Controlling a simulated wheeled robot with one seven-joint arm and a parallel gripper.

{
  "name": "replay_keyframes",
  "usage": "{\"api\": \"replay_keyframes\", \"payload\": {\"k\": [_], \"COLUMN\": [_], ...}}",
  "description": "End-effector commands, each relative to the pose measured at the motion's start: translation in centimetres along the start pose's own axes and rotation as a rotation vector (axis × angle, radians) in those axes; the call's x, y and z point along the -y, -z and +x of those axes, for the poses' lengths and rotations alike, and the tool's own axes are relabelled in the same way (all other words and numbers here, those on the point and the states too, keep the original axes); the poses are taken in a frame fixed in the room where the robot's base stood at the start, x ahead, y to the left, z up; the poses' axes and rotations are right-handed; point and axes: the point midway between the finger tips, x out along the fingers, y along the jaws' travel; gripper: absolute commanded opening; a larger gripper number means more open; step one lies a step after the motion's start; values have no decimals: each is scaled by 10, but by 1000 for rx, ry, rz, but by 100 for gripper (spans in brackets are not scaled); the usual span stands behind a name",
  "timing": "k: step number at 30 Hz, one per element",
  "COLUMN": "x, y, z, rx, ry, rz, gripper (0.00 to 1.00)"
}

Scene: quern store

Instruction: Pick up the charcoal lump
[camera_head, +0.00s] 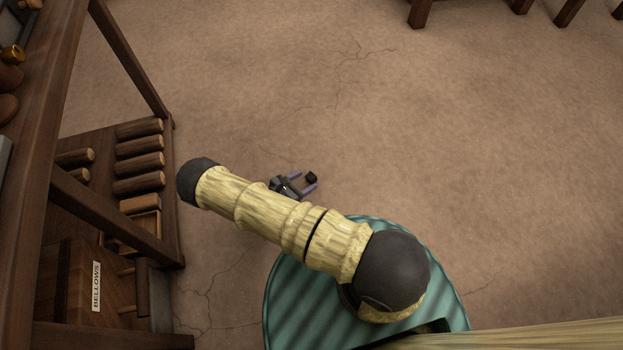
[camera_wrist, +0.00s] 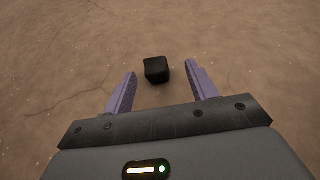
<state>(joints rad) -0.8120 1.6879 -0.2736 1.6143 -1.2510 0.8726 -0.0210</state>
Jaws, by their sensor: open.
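The charcoal lump (camera_wrist: 157,70) is a small black block lying on the brown floor. In the wrist view it shows ahead of my gripper (camera_wrist: 161,78), between the lines of the two purple fingers and nearer the middle than either. My gripper is open with nothing between its fingers. In the head view the lump (camera_head: 311,178) is a small dark spot beside the fingertips of my gripper (camera_head: 308,181). I cannot tell how high the fingertips are above the floor. My arm hides part of the gripper in the head view.
A wooden rack (camera_head: 60,185) stands at the left, with several logs (camera_head: 139,160) on its lower shelf and a box labelled BELLOWS (camera_head: 75,290). Wooden legs (camera_head: 419,12) show at the top right. The cracked floor (camera_head: 480,150) to the right is clear.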

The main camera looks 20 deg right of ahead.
Motion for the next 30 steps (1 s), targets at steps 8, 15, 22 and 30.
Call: {"api": "replay_keyframes", "payload": {"k": [8,15,22,30], "x": [0,-4,-7,-8], "y": [0,2,0,-4], "z": [2,23,45,47], "rx": [0,1,0,0], "ry": [0,2,-3,-10], "rz": [0,1,-1,-2], "gripper": [57,57,57,57]}}
